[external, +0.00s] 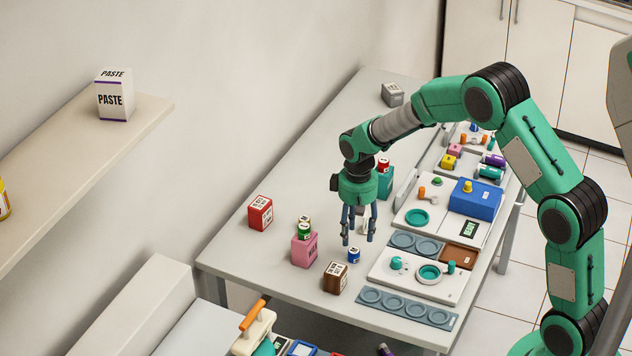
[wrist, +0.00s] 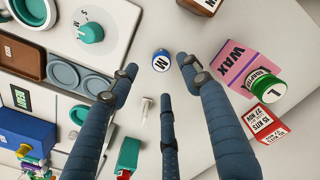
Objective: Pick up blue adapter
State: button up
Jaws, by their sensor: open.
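The blue adapter (external: 354,256), a short blue cylinder with a white top marked M, stands upright on the grey table. It also shows in the wrist view (wrist: 161,63), top centre, beyond my fingertips. My gripper (external: 358,240) is open, pointing down and empty, its three fingers spread above the table just behind the adapter in the external view. In the wrist view my gripper (wrist: 159,76) has one finger on each side and one below the adapter. The fingers appear apart from it.
A pink wax box (external: 305,249) with a green-topped cylinder (external: 304,231) and a brown box (external: 336,278) stand close to the adapter. A red box (external: 261,212) is farther left. A white panel (external: 450,290) and a grey tray with round wells (external: 408,307) lie to the right.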

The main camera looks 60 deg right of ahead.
aim_at(353, 250)
jog(key=shift+f, duration=1.25)
jog(key=shift+f, duration=0.1)
jog(key=shift+w+f+b, duration=0.15)
jog(key=shift+f+b, duration=0.4)
jog(key=shift+f, duration=0.7)
jog(key=shift+w+f+b, duration=0.1)
jog(key=shift+f+b, duration=0.4)
jog(key=shift+f, duration=0.75)
grip_shut()
